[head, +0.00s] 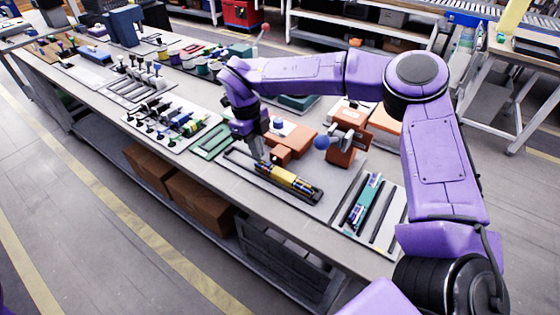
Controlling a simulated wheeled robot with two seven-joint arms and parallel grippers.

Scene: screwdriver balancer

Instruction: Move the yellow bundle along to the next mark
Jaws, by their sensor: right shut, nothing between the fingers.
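The yellow bundle (283,177) lies lengthwise in a dark, narrow track on a grey plate (238,158) near the front edge of the bench. Blue and dark parts show at its right end. My right gripper (258,155) points down just beyond the bundle's left end, and its fingers are shut with nothing between them. Whether the fingertips touch the bundle I cannot tell. No mark along the track can be made out clearly. My left gripper is not in view.
An orange machine with a blue ball knob (321,142) stands just behind the track. A tray with a teal strip (364,202) lies to the right. A white board with several small dark parts (172,127) and a green tray (213,141) lie to the left.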

